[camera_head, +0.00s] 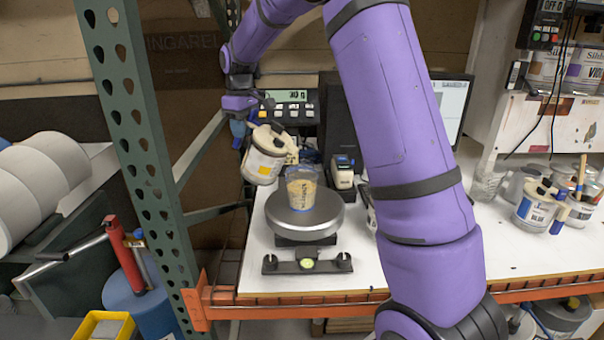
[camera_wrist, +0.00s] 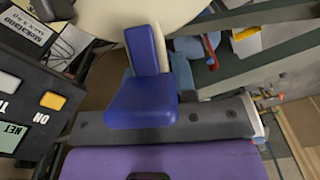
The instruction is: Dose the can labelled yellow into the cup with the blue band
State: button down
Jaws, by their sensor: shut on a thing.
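A pale grey can (camera_head: 266,160) with a yellow patch on its label is tilted in the air, left of and above the cup. My gripper (camera_head: 243,132) has blue fingers and is shut on this can at its upper left side. The clear cup (camera_head: 302,187) stands upright on the round scale pan (camera_head: 326,223) and shows pale contents; its lower edge looks bluish. The can is apart from the cup. No stream between them can be made out. In the wrist view, a blue finger (camera_wrist: 143,85) lies against a cream surface (camera_wrist: 187,12), and the can's label is hidden.
A green perforated post (camera_head: 140,130) stands close on the left. A small bottle (camera_head: 343,172) stands right of the cup, behind the scale. A bracket with a green level (camera_head: 307,264) lies in front. Labelled cans (camera_head: 535,208) stand at the right.

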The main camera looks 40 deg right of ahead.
jog(key=shift+s+d+r+t+y+p, duration=0.15)
jog(key=shift+s+d+r+t+y, duration=0.2)
jog(key=shift+r, duration=0.5)
jog(key=shift+s+d+r+t+y+p, duration=0.1)
jog(key=shift+s+d+r+t+p, duration=0.15)
jog(key=shift+s+r, duration=0.5)
jog(key=shift+s+d+r+t+y+p, duration=0.1)
jog(key=shift+s+d+r+t+y, duration=0.2)
jog(key=shift+r, duration=0.7)
dwell(1.4)
jog(key=w+f+g, duration=0.1)
jog(key=f, duration=0.1)
jog(key=w+a+f+h, duration=0.1)
jog(key=f, duration=0.1)
jog(key=w+a+f+g+h, duration=0.1)
jog(key=w+f, duration=0.1)
jog(key=f, duration=0.1)
jog(key=shift+a+f+g, duration=0.1)
jog(key=shift+a+g, duration=0.1)
jog(key=shift+g, duration=0.1)
jog(key=shift+s, duration=0.15)
jog(key=shift+w+a+f+g+h+b, duration=0.85)
jog(key=shift+w+f+g, duration=0.9)
jog(key=shift+f, duration=0.8)
jog(key=shift+a+r, duration=0.15)
jog(key=shift+r, duration=2.35)
